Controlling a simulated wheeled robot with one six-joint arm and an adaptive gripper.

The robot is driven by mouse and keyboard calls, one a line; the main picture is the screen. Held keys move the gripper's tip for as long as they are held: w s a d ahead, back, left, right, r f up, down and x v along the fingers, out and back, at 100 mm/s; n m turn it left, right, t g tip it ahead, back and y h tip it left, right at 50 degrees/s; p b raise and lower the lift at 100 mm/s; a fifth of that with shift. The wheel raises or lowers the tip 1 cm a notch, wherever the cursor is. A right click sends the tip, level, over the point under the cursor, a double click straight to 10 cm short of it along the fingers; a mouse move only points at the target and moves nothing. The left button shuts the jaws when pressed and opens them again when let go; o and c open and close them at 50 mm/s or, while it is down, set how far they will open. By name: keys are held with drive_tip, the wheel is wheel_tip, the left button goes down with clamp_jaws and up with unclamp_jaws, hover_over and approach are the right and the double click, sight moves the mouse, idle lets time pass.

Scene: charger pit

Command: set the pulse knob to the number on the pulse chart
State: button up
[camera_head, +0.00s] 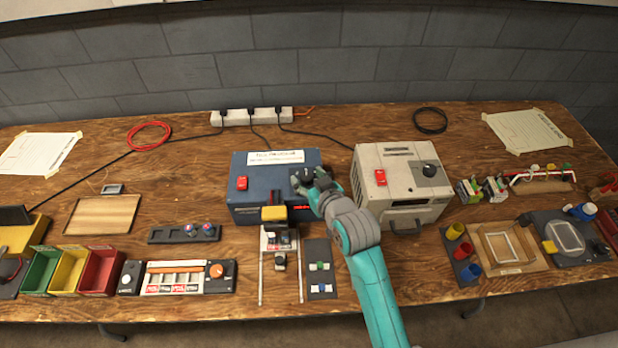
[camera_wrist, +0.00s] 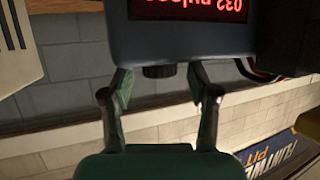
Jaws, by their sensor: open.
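A blue box (camera_head: 270,170) with a white label on top and a red button stands at the middle of the bench. My gripper (camera_head: 308,178) is at the right part of this box, fingers open. In the wrist view the box (camera_wrist: 200,42) is upside down, and its red display (camera_wrist: 188,10) seems to read 032 pulses. A dark knob (camera_wrist: 158,72) shows between the two spread fingers of my gripper (camera_wrist: 165,82), with a gap on each side. The knob's setting cannot be read. Paper sheets lie left (camera_head: 40,153) and right (camera_head: 527,130); their print is unreadable, so I cannot tell the pulse chart.
A beige box (camera_head: 400,160) with a red switch and dark knob stands close right of my arm. A rail stand with a yellow block (camera_head: 275,213) sits before the blue box. Coloured bins (camera_head: 70,270) are front left. A power strip (camera_head: 252,116) with cables runs behind.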

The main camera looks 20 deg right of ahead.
drive_tip(key=v, duration=1.2)
drive_tip(key=shift+s+f, duration=0.1)
drive_tip(key=shift+f, duration=0.05)
drive_tip(key=s+f, duration=0.3)
drive_tip(key=s, duration=0.4)
drive_tip(key=s+f, duration=0.4)
drive_tip(key=s, duration=0.4)
drive_tip(key=s+r+t, duration=0.1)
drive_tip(key=s+r, duration=0.1)
drive_tip(key=s, duration=1.4)
drive_tip(key=shift+s+a+r+m+h, duration=0.2)
drive_tip(key=shift+a+m+h, duration=0.1)
drive_tip(key=shift+a+h, duration=0.1)
